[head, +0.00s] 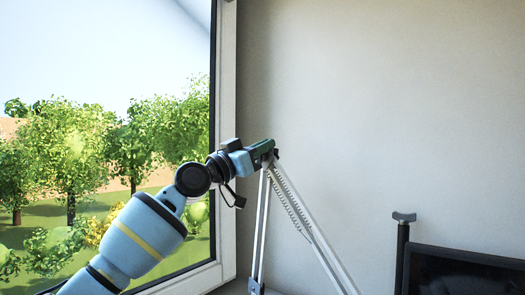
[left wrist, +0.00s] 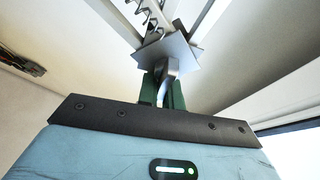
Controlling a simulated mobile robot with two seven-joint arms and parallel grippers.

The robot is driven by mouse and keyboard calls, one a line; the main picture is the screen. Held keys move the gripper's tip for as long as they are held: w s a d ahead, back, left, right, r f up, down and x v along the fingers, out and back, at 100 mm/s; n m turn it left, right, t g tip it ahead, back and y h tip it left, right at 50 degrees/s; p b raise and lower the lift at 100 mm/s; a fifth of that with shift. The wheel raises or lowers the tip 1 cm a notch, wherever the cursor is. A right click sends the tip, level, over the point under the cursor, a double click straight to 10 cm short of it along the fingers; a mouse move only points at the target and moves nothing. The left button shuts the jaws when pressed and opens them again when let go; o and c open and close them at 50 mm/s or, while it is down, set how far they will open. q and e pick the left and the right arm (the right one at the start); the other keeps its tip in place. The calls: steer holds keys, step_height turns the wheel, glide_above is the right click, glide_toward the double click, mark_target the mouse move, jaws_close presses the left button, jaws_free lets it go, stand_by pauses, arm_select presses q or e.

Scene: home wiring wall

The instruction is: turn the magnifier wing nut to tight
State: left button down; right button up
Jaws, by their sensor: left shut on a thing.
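My left gripper (head: 266,149) is at the top joint of the magnifier's arm (head: 293,205), which has thin metal bars and a coil spring. In the left wrist view, the green fingers of this gripper (left wrist: 164,88) are shut on the silver wing nut (left wrist: 170,72), one finger on each side. A square grey metal plate (left wrist: 184,52) sits just beyond the nut, with the bars and spring behind it. In the head view the wing nut is hidden by the gripper. How tight the nut is cannot be seen. My right gripper is not in view.
A window with a white frame (head: 227,120) is at the left, close to my left arm. A dark screen (head: 465,272) and a black post with a grey top (head: 403,217) stand at the lower right. The plain wall (head: 390,110) above them is clear.

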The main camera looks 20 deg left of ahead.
arm_select(q)
steer(key=shift+d+f+m+h+b, duration=0.1)
steer(key=shift+f+m+h+b, duration=0.2)
steer(key=shift+m+b, duration=0.4)
steer(key=shift+m+g+h+b, duration=0.3)
steer(key=shift+m+g, duration=0.2)
steer(key=m, duration=0.2)
steer(key=m+g+h, duration=0.1)
steer(key=shift+s+d+r, duration=0.2)
steer(key=shift+d, duration=0.05)
steer(key=m+g, duration=0.1)
steer(key=m, duration=0.1)
steer(key=m+h+p, duration=0.1)
steer(key=m, duration=0.1)
steer(key=shift+s+d+f+g, duration=0.1)
steer(key=shift+s+d+g, duration=0.1)
steer(key=shift+g, duration=0.2)
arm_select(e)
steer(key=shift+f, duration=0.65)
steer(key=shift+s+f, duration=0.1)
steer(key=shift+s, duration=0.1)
arm_select(q)
steer(key=c, duration=1.6)
jaws_free()
steer(key=shift+o, duration=0.2)
